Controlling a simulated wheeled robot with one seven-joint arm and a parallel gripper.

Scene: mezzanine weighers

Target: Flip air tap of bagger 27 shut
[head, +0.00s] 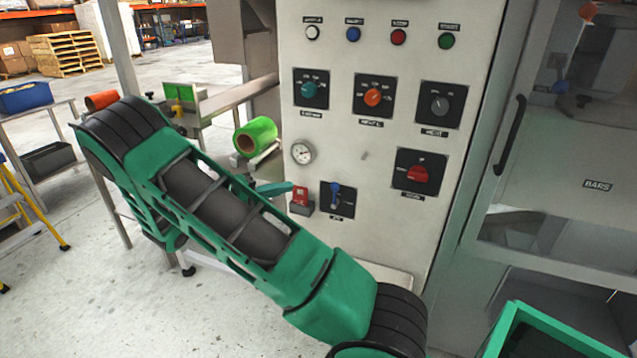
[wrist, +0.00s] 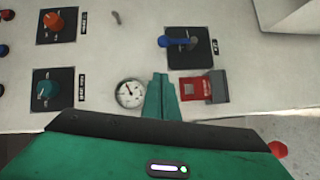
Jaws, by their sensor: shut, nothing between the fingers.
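The likely air tap is a blue lever (head: 335,190) on a black square plate, low on the pale control panel. It points up in the head view. In the wrist view the blue lever (wrist: 176,41) points left across its plate. Its label is too small to read. My gripper (wrist: 160,84) is shut and empty, its green fingertips between a round gauge and a red block, apart from the lever.
The round gauge (head: 302,152) and the red block (head: 300,196) sit close to my fingers. Several dials and a red knob (head: 417,173) are on the panel (head: 357,155). A clear-doored cabinet (head: 575,180) stands right. A green roll (head: 255,136) lies behind my arm.

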